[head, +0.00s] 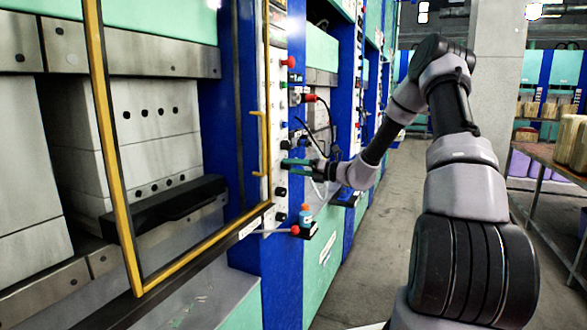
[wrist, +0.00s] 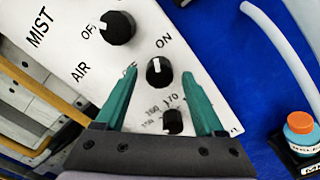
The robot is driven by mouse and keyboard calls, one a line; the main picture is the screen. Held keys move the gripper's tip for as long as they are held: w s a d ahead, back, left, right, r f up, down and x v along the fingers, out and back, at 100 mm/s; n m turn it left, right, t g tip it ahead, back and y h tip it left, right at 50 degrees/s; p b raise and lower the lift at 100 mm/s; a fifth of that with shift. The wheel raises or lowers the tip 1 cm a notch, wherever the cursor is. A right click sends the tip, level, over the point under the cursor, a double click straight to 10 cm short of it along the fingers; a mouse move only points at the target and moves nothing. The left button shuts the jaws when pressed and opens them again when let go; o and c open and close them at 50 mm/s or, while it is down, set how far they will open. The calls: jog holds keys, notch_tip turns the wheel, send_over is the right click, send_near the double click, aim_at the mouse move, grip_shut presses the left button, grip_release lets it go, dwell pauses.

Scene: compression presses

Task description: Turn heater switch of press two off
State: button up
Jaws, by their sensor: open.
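My gripper (head: 288,167) is open at the white control panel (head: 277,120) on the press's blue post in the head view. In the wrist view, my green fingertips (wrist: 159,74) stand on either side of a black knob (wrist: 160,72) with a white pointer mark. "ON" is printed above it, and a partly covered "OFF" is to its left. Whether the fingers touch the knob cannot be told. No heater label is readable. Another black knob (wrist: 117,27) sits up and left, near "MIST" and "AIR". A smaller dial (wrist: 173,121) with numbers lies between the fingers, nearer the palm.
A yellow-framed door (head: 112,150) stands left of the panel. A small orange-capped bottle (head: 305,216) sits on a black shelf below my gripper. A pale hose (wrist: 285,50) runs along the blue post. The aisle floor (head: 375,250) is clear.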

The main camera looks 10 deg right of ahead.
grip_shut()
jog(key=shift+n, duration=0.3)
jog(key=n, duration=1.1)
jog(key=shift+w, duration=0.1)
jog(key=shift+n, duration=0.3)
dwell(0.3)
grip_release()
